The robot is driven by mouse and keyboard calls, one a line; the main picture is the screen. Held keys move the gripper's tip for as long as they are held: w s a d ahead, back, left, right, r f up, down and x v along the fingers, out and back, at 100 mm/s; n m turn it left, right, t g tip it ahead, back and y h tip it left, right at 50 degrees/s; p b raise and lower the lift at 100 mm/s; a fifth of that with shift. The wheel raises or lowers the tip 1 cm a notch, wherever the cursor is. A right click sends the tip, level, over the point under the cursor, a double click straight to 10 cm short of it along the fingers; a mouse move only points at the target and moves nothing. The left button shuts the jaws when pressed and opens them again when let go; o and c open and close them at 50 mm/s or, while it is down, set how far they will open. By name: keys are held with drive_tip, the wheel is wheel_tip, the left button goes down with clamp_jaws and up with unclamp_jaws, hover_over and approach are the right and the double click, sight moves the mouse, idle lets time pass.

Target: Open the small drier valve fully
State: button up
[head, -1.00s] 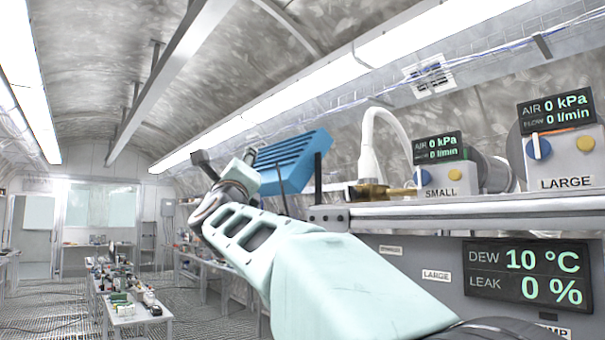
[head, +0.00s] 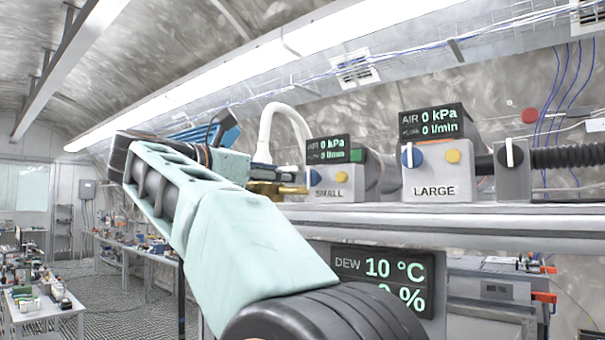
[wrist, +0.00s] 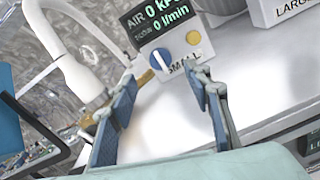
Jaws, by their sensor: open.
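The small drier unit (head: 334,186) is a light grey box marked SMALL, with a blue knob (head: 315,177) beside a yellow button. In the wrist view the blue knob (wrist: 161,60) has a white bar that runs roughly upright relative to the box. Its display (wrist: 155,18) reads 0 kPa and 0 l/min. My gripper (wrist: 161,80) is open and empty, its two blue-padded fingers apart, with the knob showing between and beyond their tips. In the head view my gripper (head: 272,178) is just left of the unit, partly hidden by my arm.
The large unit (head: 436,180) stands to the right, with its own blue knob and yellow button. A grey box with a black knob (head: 511,155) is beyond it. A white hose (head: 283,115) and brass fitting (wrist: 92,122) are left of the small unit. A shelf (head: 450,212) runs below.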

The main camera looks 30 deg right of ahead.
sight(308, 178)
drive_tip(key=p+x, duration=0.2)
drive_tip(key=x, duration=0.6)
drive_tip(key=shift+w+d, duration=0.1)
drive_tip(key=shift+d, duration=0.15)
drive_tip(key=c, duration=1.1)
drive_tip(key=shift+c, duration=0.3)
drive_tip(key=shift+n, duration=0.4)
drive_tip(key=n, duration=0.5)
drive_tip(key=shift+w+a+n, duration=0.1)
drive_tip(key=shift+n, duration=0.2)
drive_tip(key=n, duration=0.5)
drive_tip(key=shift+w+f+n+p, duration=0.1)
drive_tip(key=shift+n+p, duration=0.2)
drive_tip(key=shift+n, duration=0.1)
